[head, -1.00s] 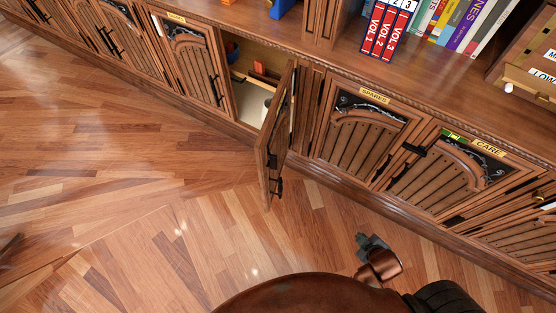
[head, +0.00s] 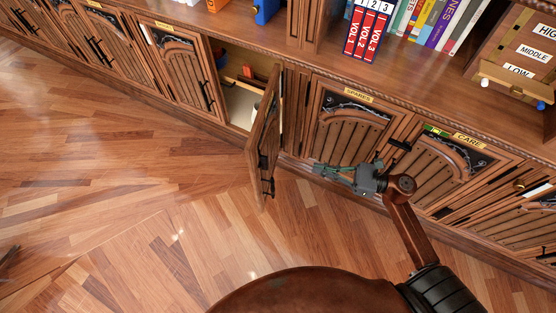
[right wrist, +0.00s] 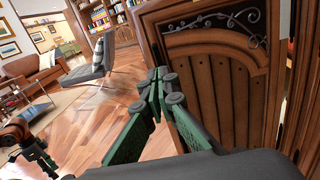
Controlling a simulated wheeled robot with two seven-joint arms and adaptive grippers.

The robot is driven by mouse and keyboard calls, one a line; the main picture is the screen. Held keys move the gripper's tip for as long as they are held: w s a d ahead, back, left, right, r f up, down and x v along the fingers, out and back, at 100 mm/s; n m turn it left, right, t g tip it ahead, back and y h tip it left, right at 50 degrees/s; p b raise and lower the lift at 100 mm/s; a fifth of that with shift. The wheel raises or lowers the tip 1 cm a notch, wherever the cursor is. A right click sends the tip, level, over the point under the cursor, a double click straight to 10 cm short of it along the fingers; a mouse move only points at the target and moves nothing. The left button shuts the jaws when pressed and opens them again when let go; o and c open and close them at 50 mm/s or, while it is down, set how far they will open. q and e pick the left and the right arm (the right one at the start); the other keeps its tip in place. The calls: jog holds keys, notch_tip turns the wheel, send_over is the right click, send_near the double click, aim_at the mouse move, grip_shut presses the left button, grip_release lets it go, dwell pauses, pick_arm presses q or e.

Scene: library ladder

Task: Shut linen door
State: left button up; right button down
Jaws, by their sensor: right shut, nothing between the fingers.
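The open cupboard door (head: 263,145), a carved wooden panel, swings out from the row of low cabinets. I cannot read a linen label on it. Its cupboard (head: 240,100) shows a pale inside with a red item. In the right wrist view the door's panelled face with dark scrollwork (right wrist: 215,75) fills the right side. My right gripper (head: 320,168) is shut and empty, to the right of the door and apart from it in the head view. Its closed fingers (right wrist: 163,82) appear in front of the door's edge in the wrist view. My left gripper (right wrist: 38,155) shows small at lower left; its jaws are unclear.
Shut cupboards marked SPARES (head: 350,125) and CARE (head: 450,165) stand right of the open one. Books (head: 367,28) and a labelled wooden box (head: 520,55) sit above. The wooden floor (head: 130,200) in front is clear. A grey chair (right wrist: 100,60) stands farther off.

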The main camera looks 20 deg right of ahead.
pick_arm(q)
notch_tip(320, 180, up, 10)
jog(key=d+b, duration=0.1)
jog(key=b, duration=0.2)
jog(key=shift+w+d, duration=0.15)
jog(key=shift+w, duration=0.3)
pick_arm(e)
jog(key=x, duration=1.4)
jog(key=shift+s+a+n, duration=0.2)
jog(key=shift+s+n, duration=0.05)
jog(key=shift+n, duration=0.05)
pick_arm(q)
jog(key=shift+f, duration=0.1)
pick_arm(e)
jog(key=shift+f, duration=0.1)
